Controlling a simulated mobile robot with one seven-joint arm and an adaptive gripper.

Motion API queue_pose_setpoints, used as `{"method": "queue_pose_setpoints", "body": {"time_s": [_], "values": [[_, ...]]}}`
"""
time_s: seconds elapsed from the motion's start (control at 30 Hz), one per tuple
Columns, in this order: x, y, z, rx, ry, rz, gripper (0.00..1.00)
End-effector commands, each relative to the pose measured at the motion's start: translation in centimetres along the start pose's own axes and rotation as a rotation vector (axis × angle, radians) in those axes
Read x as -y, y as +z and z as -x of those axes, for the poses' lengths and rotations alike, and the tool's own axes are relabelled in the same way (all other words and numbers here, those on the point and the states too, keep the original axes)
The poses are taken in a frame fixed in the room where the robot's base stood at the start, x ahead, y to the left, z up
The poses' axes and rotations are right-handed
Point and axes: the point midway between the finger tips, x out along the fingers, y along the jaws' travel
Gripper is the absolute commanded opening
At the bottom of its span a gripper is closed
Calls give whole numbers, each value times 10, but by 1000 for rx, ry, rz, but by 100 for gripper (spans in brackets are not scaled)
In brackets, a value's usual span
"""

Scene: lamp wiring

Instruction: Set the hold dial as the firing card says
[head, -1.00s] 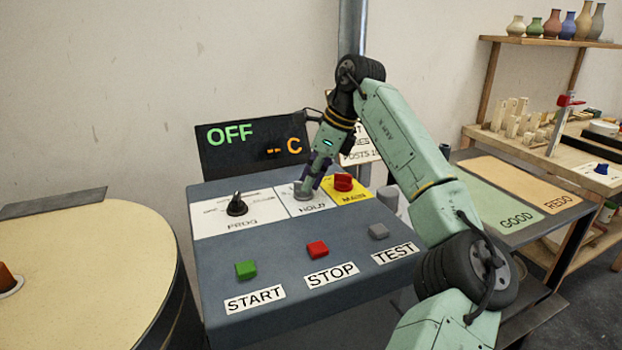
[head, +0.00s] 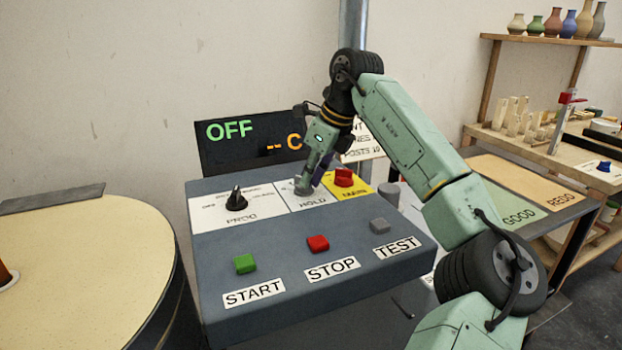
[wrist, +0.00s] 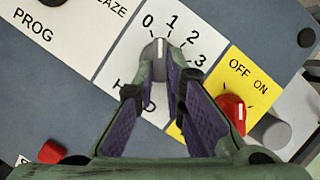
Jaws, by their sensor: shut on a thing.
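The hold dial (head: 303,187) is a grey knob on the white HOLD plate of the kiln panel. In the wrist view the dial (wrist: 157,50) has a white mark that points between 0 and 1; the numbers 2 and 3 follow clockwise. My gripper (head: 308,182) reaches down to the dial and is shut on it, with its fingertips (wrist: 161,66) on either side. The fingers hide the lower part of the dial. A white card with printing (head: 363,140) is behind my gripper, partly covered by it; its text cannot be read in full.
Left of the hold dial is the black PROG dial (head: 236,199); close on its right is the red MAIN switch (head: 344,178). START (head: 245,264), STOP (head: 318,244) and TEST (head: 379,226) buttons sit in front. The display (head: 250,143) reads OFF.

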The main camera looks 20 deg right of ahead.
Motion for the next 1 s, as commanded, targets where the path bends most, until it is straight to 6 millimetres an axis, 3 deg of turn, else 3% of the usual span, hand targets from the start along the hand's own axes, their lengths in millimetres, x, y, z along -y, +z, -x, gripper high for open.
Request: {"method": "queue_pose_setpoints", "body": {"time_s": [0.5,1.0], "values": [[-5,0,-1,-1,-109,-262,0],[-5,0,0,-1,-121,-294,0]]}}
